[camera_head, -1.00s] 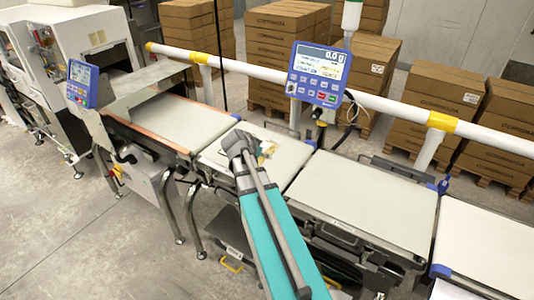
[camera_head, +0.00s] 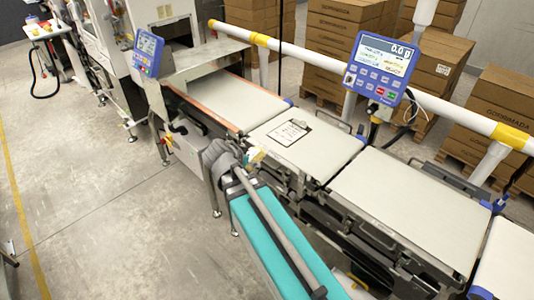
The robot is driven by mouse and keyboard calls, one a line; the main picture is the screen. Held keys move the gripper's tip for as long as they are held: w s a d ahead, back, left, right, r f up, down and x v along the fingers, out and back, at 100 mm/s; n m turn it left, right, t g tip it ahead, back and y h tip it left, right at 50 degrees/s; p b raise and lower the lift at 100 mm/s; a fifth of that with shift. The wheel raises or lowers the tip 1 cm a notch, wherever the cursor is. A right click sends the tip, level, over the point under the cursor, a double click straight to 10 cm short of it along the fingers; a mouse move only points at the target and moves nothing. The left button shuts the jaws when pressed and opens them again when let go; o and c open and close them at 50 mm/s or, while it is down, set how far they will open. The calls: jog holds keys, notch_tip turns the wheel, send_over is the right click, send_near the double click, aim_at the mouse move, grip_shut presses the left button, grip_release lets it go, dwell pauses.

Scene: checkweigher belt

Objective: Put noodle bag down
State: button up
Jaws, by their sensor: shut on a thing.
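The noodle bag (camera_head: 256,154) shows only as a small pale yellow and white patch beside the end of my arm; the rest is hidden behind it. My gripper (camera_head: 243,158) is shut on the bag, its fingers mostly hidden by my own wrist. In the picture it is in front of the near edge of the middle belt section (camera_head: 328,148), with the bag overlapping that edge. I cannot tell its height above the floor or belt.
A longer belt section (camera_head: 395,205) lies to the right and another (camera_head: 225,98) runs left into a metal hood (camera_head: 200,62). A blue display (camera_head: 382,68) reads 0.0 g. Cartons (camera_head: 350,40) stand behind the white rail. Open floor (camera_head: 100,190) lies at left.

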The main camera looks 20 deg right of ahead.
jog(key=shift+n, duration=0.3)
jog(key=a, duration=0.1)
jog(key=s+a, duration=0.1)
jog(key=a, duration=0.3)
jog(key=shift+s+a, duration=0.15)
jog(key=shift+s, duration=0.1)
